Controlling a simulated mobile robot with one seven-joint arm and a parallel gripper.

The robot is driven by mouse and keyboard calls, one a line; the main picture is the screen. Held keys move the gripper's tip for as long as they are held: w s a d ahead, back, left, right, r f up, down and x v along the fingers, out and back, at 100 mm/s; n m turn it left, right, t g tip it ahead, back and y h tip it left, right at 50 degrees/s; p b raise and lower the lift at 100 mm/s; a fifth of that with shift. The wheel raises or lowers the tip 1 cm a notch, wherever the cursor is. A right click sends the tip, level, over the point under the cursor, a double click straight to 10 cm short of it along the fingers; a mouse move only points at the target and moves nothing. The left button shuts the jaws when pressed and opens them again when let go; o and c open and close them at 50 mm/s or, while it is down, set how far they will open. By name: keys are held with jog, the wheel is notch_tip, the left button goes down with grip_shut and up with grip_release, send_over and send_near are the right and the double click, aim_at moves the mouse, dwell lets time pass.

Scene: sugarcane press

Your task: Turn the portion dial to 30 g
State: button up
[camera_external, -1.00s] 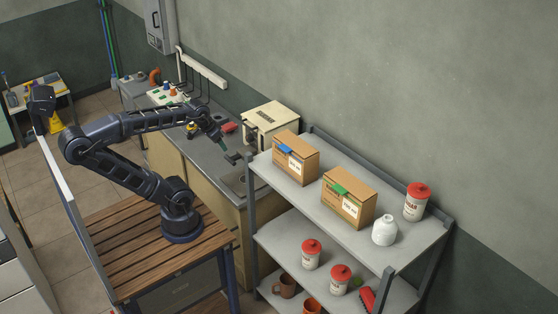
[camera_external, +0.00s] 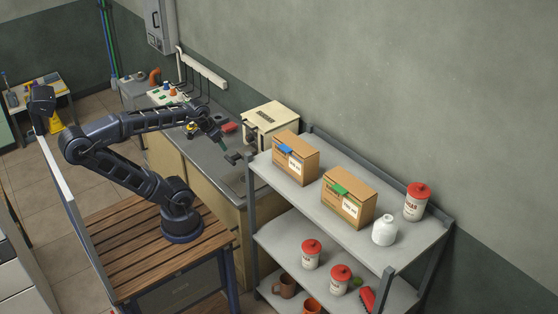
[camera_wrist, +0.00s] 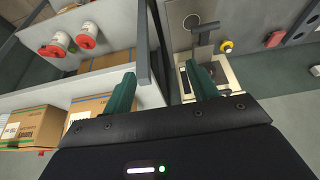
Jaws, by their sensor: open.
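A cream box-shaped machine (camera_external: 275,115) stands on the grey counter against the wall in the external view. Part of its cream body (camera_wrist: 233,78) shows behind my right fingertip in the wrist view. I cannot make out the portion dial or its marks in either view; my finger and the small scale hide detail. My gripper (camera_external: 233,156) is in front of the machine, above the counter. In the wrist view my gripper (camera_wrist: 161,84) has its two green fingers wide apart, with nothing between them.
A grey shelf unit (camera_external: 285,182) stands close to the right of the machine, carrying cardboard boxes (camera_external: 348,198), a white bottle (camera_external: 384,231) and red-lidded jars (camera_external: 417,202). Its upright (camera_wrist: 142,45) is near my fingers. A yellow-based button (camera_wrist: 226,46) lies beyond the machine.

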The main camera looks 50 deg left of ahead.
jog(key=n, duration=0.1)
jog(key=m+t+h, duration=0.7)
jog(key=m+h, duration=0.5)
jog(key=m, duration=1.8)
send_near(249, 138)
jog(key=w+d, duration=0.1)
jog(key=w, duration=0.1)
jog(key=w+d+f, duration=0.1)
jog(key=w, duration=0.1)
jog(key=w+d+f, duration=0.1)
jog(key=w+d, duration=0.1)
jog(key=shift+d+f, duration=0.1)
jog(key=shift+f, duration=0.1)
jog(key=shift+c, duration=0.2)
jog(key=c, duration=1)
